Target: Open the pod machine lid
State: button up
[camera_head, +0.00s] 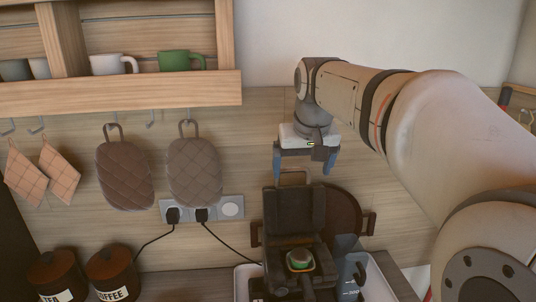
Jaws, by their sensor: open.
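The dark pod machine (283,240) stands at the lower middle, in front of the wooden back wall. A thin, light-coloured loop like a handle (293,172) shows at its top. A round green and orange part (300,260) sits on its front section. I cannot tell clearly which part is the lid or how far it is raised. My gripper (303,168) points down above the machine's top, its two blue fingers apart on either side of the loop. The fingers look empty; contact with the loop cannot be made out.
A white tray (241,284) lies under the machine. A round brown board with handles (345,213) is behind it. A clear container (347,262) stands to its right. Brown jars (112,272), plugged cords and hanging quilted mitts (194,172) are left. A mug shelf (150,92) is above.

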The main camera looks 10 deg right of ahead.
aim_at(293, 167)
jog(key=shift+o, duration=0.8)
jog(key=w+r, duration=0.4)
jog(key=shift+w+a+p, duration=0.15)
jog(key=shift+w+p, duration=0.1)
jog(key=shift+p, duration=0.05)
jog(key=p+x, duration=0.1)
jog(key=x, duration=0.6)
jog(key=shift+w+f, duration=0.25)
